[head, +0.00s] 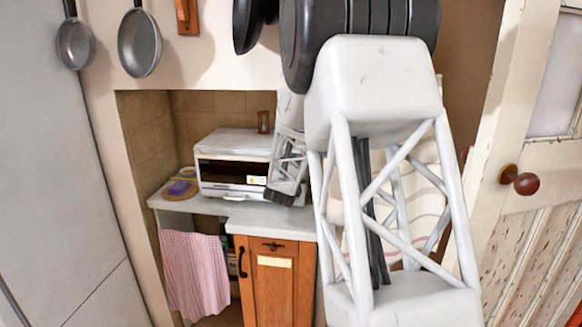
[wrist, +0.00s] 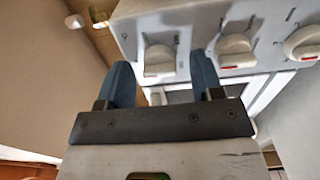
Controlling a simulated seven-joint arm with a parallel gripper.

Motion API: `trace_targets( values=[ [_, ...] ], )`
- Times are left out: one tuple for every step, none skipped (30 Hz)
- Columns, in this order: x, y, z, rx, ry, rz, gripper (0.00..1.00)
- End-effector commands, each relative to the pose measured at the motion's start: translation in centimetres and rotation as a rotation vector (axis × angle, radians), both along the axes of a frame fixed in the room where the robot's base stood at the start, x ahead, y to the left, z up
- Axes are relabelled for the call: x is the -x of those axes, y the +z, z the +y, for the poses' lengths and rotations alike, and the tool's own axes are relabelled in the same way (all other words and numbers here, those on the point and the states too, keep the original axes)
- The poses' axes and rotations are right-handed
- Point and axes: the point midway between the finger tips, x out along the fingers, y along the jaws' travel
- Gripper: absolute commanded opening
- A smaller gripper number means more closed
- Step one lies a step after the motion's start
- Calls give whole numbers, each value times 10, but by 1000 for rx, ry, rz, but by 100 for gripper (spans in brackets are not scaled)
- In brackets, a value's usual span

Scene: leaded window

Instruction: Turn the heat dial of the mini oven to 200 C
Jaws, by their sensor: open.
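The white mini oven (head: 230,150) stands on the counter in the head view, its right end hidden behind my arm. In the wrist view its pale control panel (wrist: 200,22) carries three white knobs: one at the left (wrist: 158,60), one in the middle (wrist: 236,52) and one at the right (wrist: 303,42). The markings are too small to read, so I cannot tell which is the heat dial. My gripper (wrist: 164,75) is open, with two blue fingers. The left knob shows between and just beyond the fingertips; I see no clear contact.
A yellow and purple item (head: 182,186) lies on the counter (head: 255,215) left of the oven. A pink checked cloth (head: 195,270) hangs from the counter's edge. A wooden cupboard (head: 275,285) is below. Alcove walls enclose the oven; a door (head: 530,190) stands at right.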

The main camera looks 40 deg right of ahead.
Motion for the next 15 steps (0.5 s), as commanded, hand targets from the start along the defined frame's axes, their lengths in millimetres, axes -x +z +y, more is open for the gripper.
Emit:
trace_targets(
  values=[
    [-1,0,-1,0,0,0,60],
    [-1,0,-1,0,0,0,60],
    [-1,0,-1,0,0,0,60],
    [-1,0,-1,0,0,0,60],
    [-1,0,-1,0,0,0,60],
    [-1,0,-1,0,0,0,60],
    [-1,0,-1,0,0,0,60],
    [-1,0,-1,0,0,0,60],
    [-1,0,-1,0,0,0,60],
    [-1,0,-1,0,0,0,60],
    [-1,0,-1,0,0,0,56],
    [-1,0,-1,0,0,0,50],
    [-1,0,-1,0,0,0,45],
    [-1,0,-1,0,0,0,40],
    [-1,0,-1,0,0,0,34]
  ],
)
